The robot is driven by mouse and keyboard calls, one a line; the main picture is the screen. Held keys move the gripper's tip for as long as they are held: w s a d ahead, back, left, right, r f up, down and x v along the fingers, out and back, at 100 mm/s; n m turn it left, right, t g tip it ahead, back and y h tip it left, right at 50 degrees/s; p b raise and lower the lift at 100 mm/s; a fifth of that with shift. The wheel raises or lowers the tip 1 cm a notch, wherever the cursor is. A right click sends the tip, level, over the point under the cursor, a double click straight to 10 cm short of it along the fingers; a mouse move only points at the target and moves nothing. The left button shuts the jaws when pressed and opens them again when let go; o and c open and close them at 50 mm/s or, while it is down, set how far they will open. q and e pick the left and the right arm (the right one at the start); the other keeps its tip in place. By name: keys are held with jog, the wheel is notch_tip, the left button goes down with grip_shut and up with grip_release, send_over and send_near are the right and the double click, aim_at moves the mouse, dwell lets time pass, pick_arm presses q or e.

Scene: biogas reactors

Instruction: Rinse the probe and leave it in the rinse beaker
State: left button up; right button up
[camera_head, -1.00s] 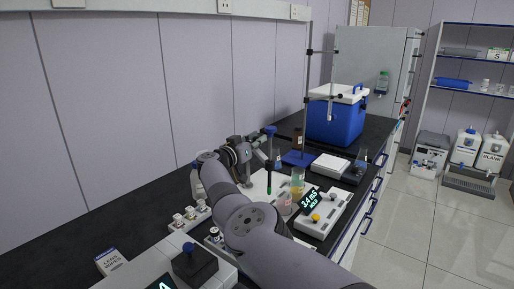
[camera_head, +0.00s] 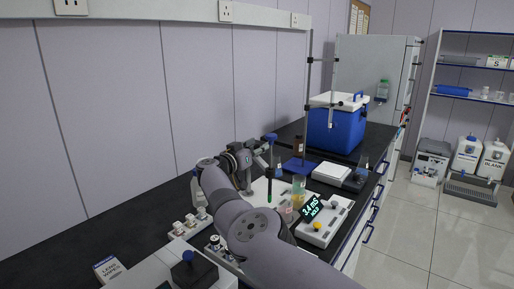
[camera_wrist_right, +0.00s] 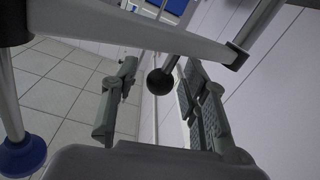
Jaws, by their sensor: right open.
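The dark probe (camera_head: 269,184) hangs upright with a green tip, below a blue-topped holder (camera_head: 270,138). Its tip is near the beakers. A beaker with yellowish liquid (camera_head: 298,187) stands just right of it, and a smaller pinkish vessel (camera_head: 287,211) stands in front. I cannot tell which is the rinse beaker. My right gripper (camera_head: 258,152) is beside the holder. In the right wrist view my right gripper (camera_wrist_right: 158,73) is open, with a dark round knob (camera_wrist_right: 160,82) showing between its fingers; contact is unclear. My left gripper is out of view.
A meter (camera_head: 323,219) reads 3.4 mS HOLD at the bench's right edge. A blue cooler (camera_head: 334,130), a stand rod (camera_head: 308,100) and a brown bottle (camera_head: 298,147) are behind. Small capped vials (camera_head: 190,222) and a wipes box (camera_head: 108,268) are at the near left.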

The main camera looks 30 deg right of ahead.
notch_tip(320, 180, up, 10)
dwell(0.6)
